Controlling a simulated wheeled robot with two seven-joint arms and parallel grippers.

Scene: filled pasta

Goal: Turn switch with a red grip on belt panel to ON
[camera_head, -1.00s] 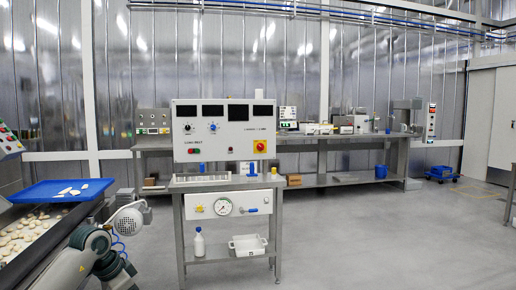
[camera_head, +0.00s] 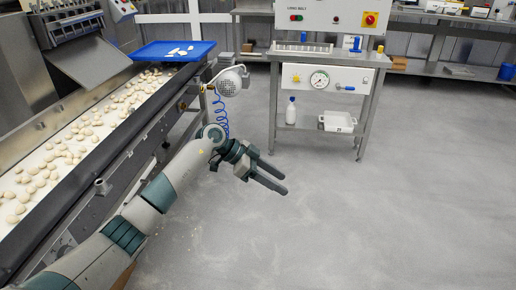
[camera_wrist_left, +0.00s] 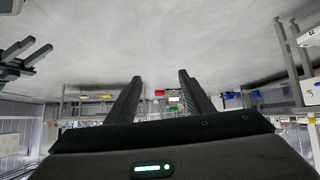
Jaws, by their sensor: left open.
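The belt panel (camera_head: 325,18) is a white box on a steel stand at the top of the head view, its upper part cut off by the frame. A switch with a red grip (camera_head: 371,19) on a yellow plate sits at its lower right. The grip's position is too small to read. My left gripper (camera_head: 285,184) is open and empty over the floor, in front of and below the panel, well apart from it. Its two fingers also show in the left wrist view (camera_wrist_left: 160,78), which looks upside down. My right gripper (camera_wrist_left: 38,55) shows there at the upper left, fingers apart.
A conveyor (camera_head: 110,120) with pale pasta pieces runs along the left, with a blue tray (camera_head: 150,52) at its far end. A lower white panel with a gauge (camera_head: 319,80), a white bottle (camera_head: 291,111) and a white bin (camera_head: 338,122) are on the stand. The grey floor at right is clear.

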